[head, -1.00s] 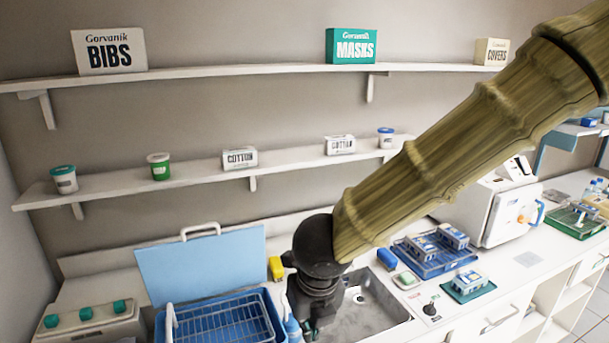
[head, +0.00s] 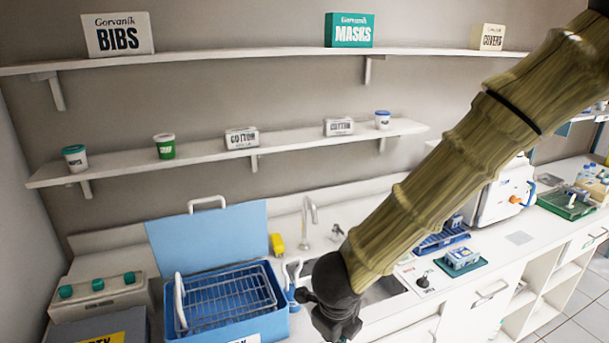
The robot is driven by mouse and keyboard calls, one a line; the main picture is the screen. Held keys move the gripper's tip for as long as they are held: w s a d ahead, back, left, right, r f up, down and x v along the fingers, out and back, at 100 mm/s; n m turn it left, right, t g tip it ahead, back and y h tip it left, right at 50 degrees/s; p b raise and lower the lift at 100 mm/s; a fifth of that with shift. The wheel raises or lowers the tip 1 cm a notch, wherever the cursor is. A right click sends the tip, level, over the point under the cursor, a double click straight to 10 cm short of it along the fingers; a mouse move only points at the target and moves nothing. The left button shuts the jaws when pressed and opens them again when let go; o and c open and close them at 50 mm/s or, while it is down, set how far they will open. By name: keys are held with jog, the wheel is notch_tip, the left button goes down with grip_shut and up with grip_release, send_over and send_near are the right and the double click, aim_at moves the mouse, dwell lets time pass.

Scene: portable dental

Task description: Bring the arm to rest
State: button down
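My arm, with a bamboo-like surface, reaches from the upper right down to the lower middle of the head view. My gripper (head: 338,322) is at its black end, low in the picture, in front of the sink and counter edge. The gripper's fingers are cut off or hidden at the bottom, so I cannot tell whether it is open or shut. I see nothing held in the part that shows.
A blue bin (head: 262,325) with a wire basket (head: 230,297) stands left of the gripper. The sink (head: 378,291) and faucet (head: 309,216) are behind it. A green tray (head: 462,264) lies to the right. Two wall shelves (head: 270,64) hold boxes and tubs.

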jog(key=s+d+f+n+b, duration=0.1)
jog(key=s+d+f+n, duration=0.1)
jog(key=d+f+n, duration=0.35)
jog(key=s+d+f+n+h, duration=0.1)
jog(key=s+d+f+n, duration=0.15)
jog(key=f, duration=0.65)
jog(key=s+d+f+n+b, duration=0.1)
jog(key=d+f+n, duration=0.2)
jog(key=f+n, duration=0.35)
jog(key=s+d+f+n+g, duration=0.1)
jog(key=s+d+f+n, duration=0.1)
jog(key=s+f+n, duration=0.4)
jog(key=s+d+f+n+g+y, duration=0.1)
jog(key=s+d+f+n, duration=0.2)
jog(key=s+f+n, duration=0.3)
jog(key=s+f+b, duration=0.1)
jog(key=s+f, duration=0.2)
jog(key=s, duration=0.2)
jog(key=shift+s+d+f+g, duration=0.2)
jog(key=shift+d+f+g, duration=0.1)
jog(key=shift+g, duration=0.1)
